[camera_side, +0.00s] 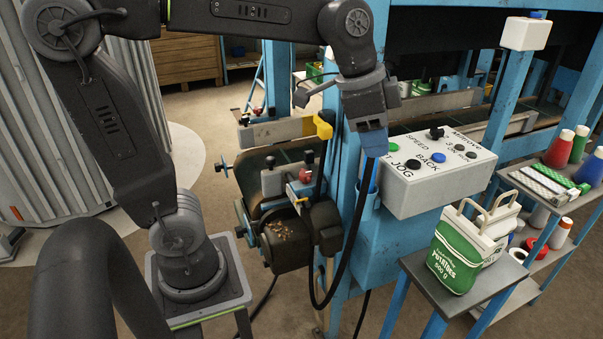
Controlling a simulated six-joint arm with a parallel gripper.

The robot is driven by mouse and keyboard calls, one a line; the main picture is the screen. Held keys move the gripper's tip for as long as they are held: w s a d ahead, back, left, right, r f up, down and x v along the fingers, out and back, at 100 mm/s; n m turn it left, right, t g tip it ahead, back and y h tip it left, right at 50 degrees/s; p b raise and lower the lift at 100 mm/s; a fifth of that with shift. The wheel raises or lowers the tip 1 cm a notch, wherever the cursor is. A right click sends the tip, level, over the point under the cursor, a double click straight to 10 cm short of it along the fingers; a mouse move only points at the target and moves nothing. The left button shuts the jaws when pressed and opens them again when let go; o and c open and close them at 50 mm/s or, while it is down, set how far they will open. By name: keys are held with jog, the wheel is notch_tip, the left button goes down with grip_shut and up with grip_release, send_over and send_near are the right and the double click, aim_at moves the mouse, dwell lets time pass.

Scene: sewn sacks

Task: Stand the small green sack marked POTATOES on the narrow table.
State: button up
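The small green sack (456,262) has white lettering reading POTATOES and 500 g, and a pale top band. It stands upright on the grey top of a small narrow table (416,266) with blue legs, at the lower right. A pale sack with handles (497,228) is close behind it; I cannot tell whether they touch. My gripper (372,135) points down at upper centre, in front of the blue machine post, above and left of the sack and well apart from it. Its fingers are not clear, so I cannot tell whether it is open. I see no sack at it.
A control box (439,170) with buttons juts out between my gripper and the sack. A dark cable (352,240) hangs below my gripper. The table's left end is bare.

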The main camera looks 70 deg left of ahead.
jog(key=s+a+f+n+t+y, duration=0.1)
jog(key=s+a+f+n+t, duration=0.1)
jog(key=s+f+n, duration=0.4)
jog(key=s, duration=0.5)
jog(key=shift+s+a+n+y, duration=0.25)
jog(key=shift+a+n+y, duration=0.05)
jog(key=shift+n, duration=0.1)
dwell(0.4)
